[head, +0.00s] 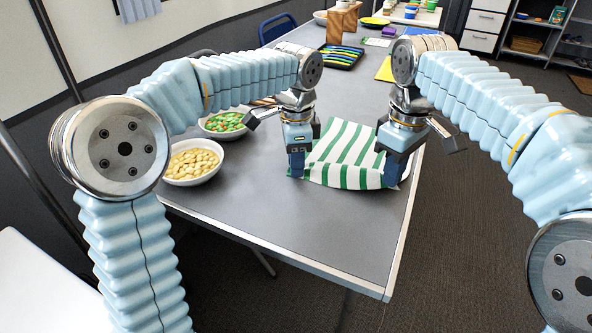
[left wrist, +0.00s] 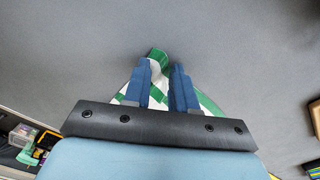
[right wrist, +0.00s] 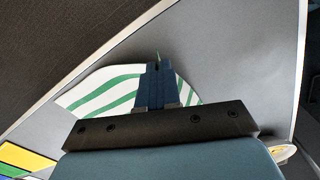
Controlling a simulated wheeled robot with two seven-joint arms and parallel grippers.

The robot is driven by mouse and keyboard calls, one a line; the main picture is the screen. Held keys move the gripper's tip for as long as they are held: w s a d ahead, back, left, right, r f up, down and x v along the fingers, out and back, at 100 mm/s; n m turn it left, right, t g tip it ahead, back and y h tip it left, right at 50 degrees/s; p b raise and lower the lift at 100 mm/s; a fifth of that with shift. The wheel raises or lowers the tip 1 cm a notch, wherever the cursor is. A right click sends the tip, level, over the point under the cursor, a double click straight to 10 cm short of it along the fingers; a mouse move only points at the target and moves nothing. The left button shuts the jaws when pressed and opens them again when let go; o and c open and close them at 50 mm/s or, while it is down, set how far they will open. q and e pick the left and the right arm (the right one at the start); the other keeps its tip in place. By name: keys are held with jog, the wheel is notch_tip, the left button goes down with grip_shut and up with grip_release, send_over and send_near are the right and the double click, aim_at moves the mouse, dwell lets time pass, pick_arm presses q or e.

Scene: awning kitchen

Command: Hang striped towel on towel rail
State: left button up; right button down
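The green-and-white striped towel (head: 347,155) lies on the grey table, its near edge towards me. My left gripper (head: 296,172) is at its near left corner, pointing down. In the left wrist view its fingers (left wrist: 166,68) are apart, with a bunched bit of towel (left wrist: 159,56) between them. My right gripper (head: 393,178) is at the near right corner. In the right wrist view its fingers (right wrist: 158,66) are together at the towel's edge (right wrist: 105,90); the pinched cloth itself is mostly hidden. I cannot clearly make out the towel rail in any view.
Bowls of yellow food (head: 192,162) and green-orange pieces (head: 224,123) stand left of the towel, near my left arm. A dark tray with striped cloth (head: 341,57) lies further back. The table's front edge (head: 300,262) is bare. A pale cloth (head: 138,9) hangs at top left.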

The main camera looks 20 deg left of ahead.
pick_arm(q)
jog(key=shift+f, duration=0.1)
grip_shut()
jog(key=shift+r, duration=2.55)
